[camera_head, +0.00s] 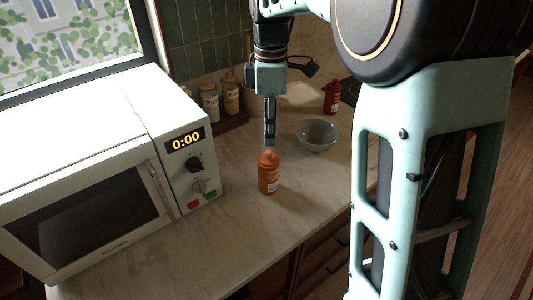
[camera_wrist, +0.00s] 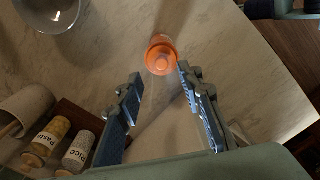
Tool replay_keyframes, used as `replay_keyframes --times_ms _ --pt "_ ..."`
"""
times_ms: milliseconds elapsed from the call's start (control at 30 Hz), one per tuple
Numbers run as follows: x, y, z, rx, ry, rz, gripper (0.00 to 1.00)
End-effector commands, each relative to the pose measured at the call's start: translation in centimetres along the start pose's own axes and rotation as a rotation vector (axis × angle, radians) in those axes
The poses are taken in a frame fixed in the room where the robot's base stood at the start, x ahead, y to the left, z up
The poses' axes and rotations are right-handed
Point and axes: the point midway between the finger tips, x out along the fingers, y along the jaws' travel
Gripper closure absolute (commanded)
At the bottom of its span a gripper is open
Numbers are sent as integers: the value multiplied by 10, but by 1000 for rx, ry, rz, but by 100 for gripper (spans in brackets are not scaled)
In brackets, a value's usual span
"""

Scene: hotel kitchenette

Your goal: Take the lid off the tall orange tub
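The tall orange tub (camera_head: 268,178) stands upright on the counter, right of the microwave, with a pale label on its side. Its orange lid (camera_head: 268,157) is on top. In the wrist view the lid (camera_wrist: 160,60) is seen from above, past the fingertips and nearer the right finger. My gripper (camera_head: 270,138) is just behind and above the tub in the head view, fingers pointing down. In the wrist view my gripper (camera_wrist: 158,85) has its two fingers spread with nothing between them. I cannot tell whether a fingertip touches the lid.
A white microwave (camera_head: 90,165) stands at left. A glass bowl (camera_head: 317,135) and a red bottle (camera_head: 332,97) are right of the gripper. Jars (camera_head: 210,101) stand behind on a dark tray (camera_head: 233,124). Counter in front of the tub is clear up to its edge.

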Motion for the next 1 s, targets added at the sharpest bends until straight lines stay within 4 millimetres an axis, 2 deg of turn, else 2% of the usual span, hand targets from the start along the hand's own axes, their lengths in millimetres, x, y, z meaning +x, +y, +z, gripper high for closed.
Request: replay_keyframes --times_ms 267,500,800,1000 --pt "25 -2 -1 -1 -2 -2 66" --pt "58 -3 -2 -1 -2 -1 66" --pt "64 -2 -2 0 -1 2 66" --pt "64 -2 -2 0 -1 2 88"
